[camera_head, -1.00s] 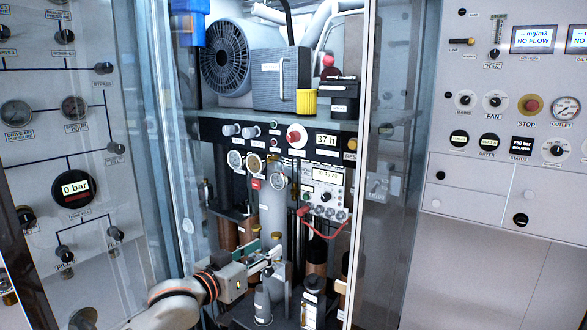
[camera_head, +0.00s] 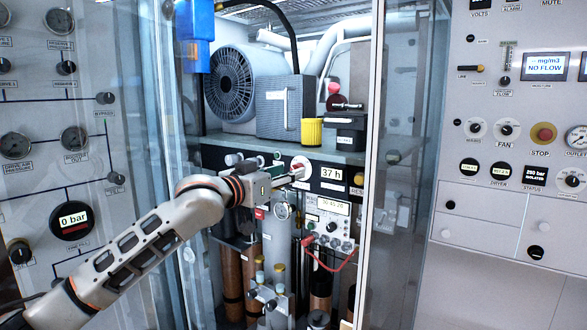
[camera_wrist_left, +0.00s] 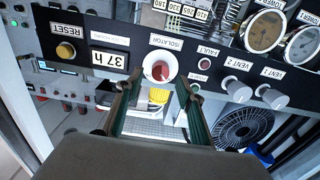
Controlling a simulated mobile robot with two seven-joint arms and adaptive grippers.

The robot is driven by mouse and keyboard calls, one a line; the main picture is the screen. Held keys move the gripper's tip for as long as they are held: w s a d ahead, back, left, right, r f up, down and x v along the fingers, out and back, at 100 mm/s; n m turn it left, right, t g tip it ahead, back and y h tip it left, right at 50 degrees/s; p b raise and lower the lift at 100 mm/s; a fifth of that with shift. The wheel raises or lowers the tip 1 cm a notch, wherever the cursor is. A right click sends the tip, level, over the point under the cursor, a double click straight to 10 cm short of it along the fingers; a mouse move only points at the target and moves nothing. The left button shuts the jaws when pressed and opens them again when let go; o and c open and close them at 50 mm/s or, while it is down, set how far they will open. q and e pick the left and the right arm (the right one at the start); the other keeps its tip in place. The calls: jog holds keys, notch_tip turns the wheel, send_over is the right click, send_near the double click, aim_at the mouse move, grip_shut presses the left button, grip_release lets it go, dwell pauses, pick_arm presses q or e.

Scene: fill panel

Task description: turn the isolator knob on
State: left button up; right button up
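The isolator knob is a white round dial with a red centre, on the black panel strip in the cabinet. It shows in the head view (camera_head: 301,162), partly behind my left gripper (camera_head: 291,176), and in full in the wrist view (camera_wrist_left: 158,67), under the label ISOLATOR. The wrist view is upside down. There the two fingers of my left gripper (camera_wrist_left: 160,88) are spread apart, with the knob between and just beyond their tips. No contact is clear. My right gripper is not in view.
A 37 h display (camera_wrist_left: 110,58) and a yellow reset button (camera_wrist_left: 66,51) sit beside the knob. On the other side are a small fault lamp (camera_wrist_left: 204,64) and two vent knobs (camera_wrist_left: 232,84). Glass door panels (camera_head: 373,190) flank the cabinet opening.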

pick_arm(q)
jog(key=shift+p+x, duration=0.3)
jog(key=shift+x, duration=1.35)
grip_shut()
jog(key=shift+s+d+f+m, duration=0.1)
jog(key=shift+m, duration=4.4)
jog(key=shift+s+f+m, duration=0.1)
jog(key=shift+m, duration=4.4)
